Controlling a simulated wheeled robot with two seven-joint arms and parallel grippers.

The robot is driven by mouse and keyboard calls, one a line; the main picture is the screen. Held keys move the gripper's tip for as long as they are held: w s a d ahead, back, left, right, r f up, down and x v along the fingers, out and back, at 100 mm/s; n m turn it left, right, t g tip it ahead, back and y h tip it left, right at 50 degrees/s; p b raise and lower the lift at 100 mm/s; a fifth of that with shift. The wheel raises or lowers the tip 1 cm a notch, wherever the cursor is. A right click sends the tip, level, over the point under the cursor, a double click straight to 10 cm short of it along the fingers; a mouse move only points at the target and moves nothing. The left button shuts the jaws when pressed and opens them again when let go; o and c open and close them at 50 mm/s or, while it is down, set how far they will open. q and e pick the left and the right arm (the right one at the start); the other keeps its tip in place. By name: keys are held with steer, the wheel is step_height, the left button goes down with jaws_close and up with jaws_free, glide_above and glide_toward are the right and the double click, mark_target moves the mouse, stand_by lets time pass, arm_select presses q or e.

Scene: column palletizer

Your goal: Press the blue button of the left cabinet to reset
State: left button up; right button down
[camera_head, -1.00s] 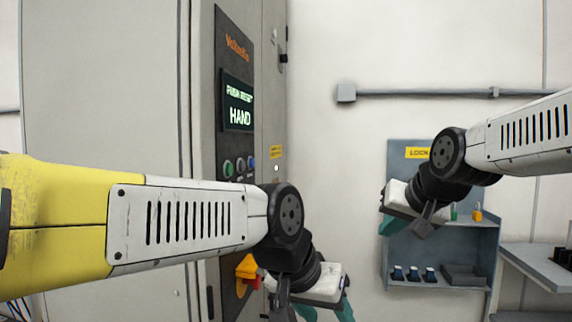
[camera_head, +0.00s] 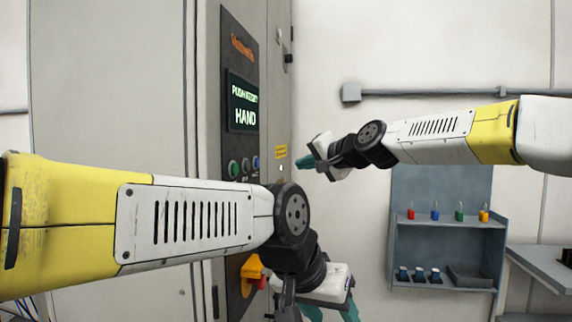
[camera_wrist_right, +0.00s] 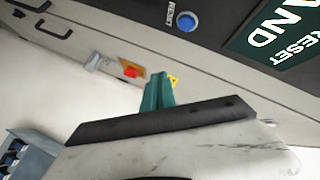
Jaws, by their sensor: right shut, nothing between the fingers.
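The grey left cabinet (camera_head: 110,90) carries a dark panel with a lit display (camera_head: 242,104) reading PUSH RESET and HAND. Below the display is a row of buttons, with the blue button (camera_head: 256,163) at its right end. In the right wrist view the blue button (camera_wrist_right: 187,21) sits beside a RESET label, apart from my fingers. My right gripper (camera_head: 302,163) is shut and empty, just right of the cabinet front in the picture, its teal fingers pointing left. My left gripper (camera_head: 329,313) is low, its teal fingers apart and their tips cut off by the frame edge.
A green button (camera_head: 233,168) is on the same row. A yellow and red switch (camera_head: 252,270) is lower on the panel, near my left arm. A wall rack (camera_head: 445,223) with several coloured padlocks stands at the right. A grey shelf (camera_head: 545,265) is at the right edge.

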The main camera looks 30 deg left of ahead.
steer(key=s+a, duration=0.2)
steer(key=a, duration=0.6)
steer(key=shift+a, duration=0.25)
steer(key=shift+s+a, duration=0.1)
steer(key=shift+a, duration=0.05)
stand_by(1.8)
steer(key=shift+s+a, duration=0.1)
steer(key=shift+a, duration=0.2)
steer(key=shift+s+a, duration=0.1)
steer(key=shift+a, duration=0.25)
stand_by(0.6)
steer(key=shift+d, duration=0.15)
steer(key=shift+w+d, duration=0.2)
steer(key=shift+d, duration=0.4)
steer(key=d, duration=0.2)
steer(key=w+d, duration=0.1)
steer(key=d, duration=0.2)
steer(key=shift+w, duration=0.1)
stand_by(0.4)
